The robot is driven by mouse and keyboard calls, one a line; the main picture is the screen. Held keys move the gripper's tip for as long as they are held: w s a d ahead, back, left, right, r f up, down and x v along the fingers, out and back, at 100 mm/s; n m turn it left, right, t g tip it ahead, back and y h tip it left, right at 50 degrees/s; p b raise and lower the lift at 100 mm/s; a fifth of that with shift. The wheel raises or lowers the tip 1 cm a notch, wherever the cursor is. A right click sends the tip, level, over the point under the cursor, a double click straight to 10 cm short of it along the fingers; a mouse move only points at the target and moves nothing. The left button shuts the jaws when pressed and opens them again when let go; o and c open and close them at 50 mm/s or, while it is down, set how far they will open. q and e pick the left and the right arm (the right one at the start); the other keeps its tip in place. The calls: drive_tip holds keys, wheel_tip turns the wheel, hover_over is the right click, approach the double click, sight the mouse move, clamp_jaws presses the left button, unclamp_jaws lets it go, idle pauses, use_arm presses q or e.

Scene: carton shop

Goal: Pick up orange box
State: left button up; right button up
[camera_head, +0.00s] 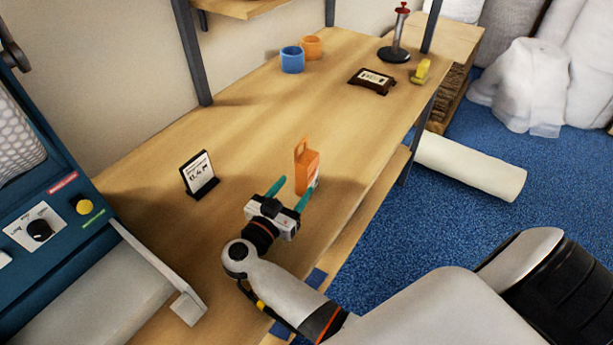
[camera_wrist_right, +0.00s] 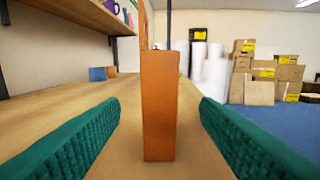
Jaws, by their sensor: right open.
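A tall, narrow orange box (camera_head: 306,167) stands upright on the wooden table near its right edge in the head view. My right gripper (camera_head: 291,191) is just in front of it, with its green fingers open and pointing at the box. In the right wrist view the orange box (camera_wrist_right: 160,105) stands in the middle, between the two green fingers (camera_wrist_right: 160,125), with a gap on each side. I cannot tell how far its body lies between the fingertips. My left gripper is not in view.
A small sign (camera_head: 200,175) stands left of the box. A blue machine (camera_head: 60,215) is at the far left. Blue (camera_head: 292,59) and orange (camera_head: 312,46) cups, a dark tablet-like item (camera_head: 371,81) and a yellow item (camera_head: 421,72) sit farther back. The middle of the table is clear.

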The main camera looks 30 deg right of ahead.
sight(308, 169)
drive_tip(key=shift+b+x, duration=0.3)
drive_tip(key=shift+x, duration=0.75)
drive_tip(key=b+x, duration=0.1)
drive_tip(key=x, duration=0.1)
drive_tip(key=b+x, duration=0.2)
drive_tip(key=x, duration=0.1)
drive_tip(key=shift+w+d+r, duration=0.15)
drive_tip(key=shift+r, duration=0.2)
drive_tip(key=shift+c, duration=0.4)
drive_tip(key=c, duration=1)
wheel_tip(308, 169, up, 10)
drive_tip(key=shift+r+p, duration=0.1)
drive_tip(key=shift+p, duration=0.25)
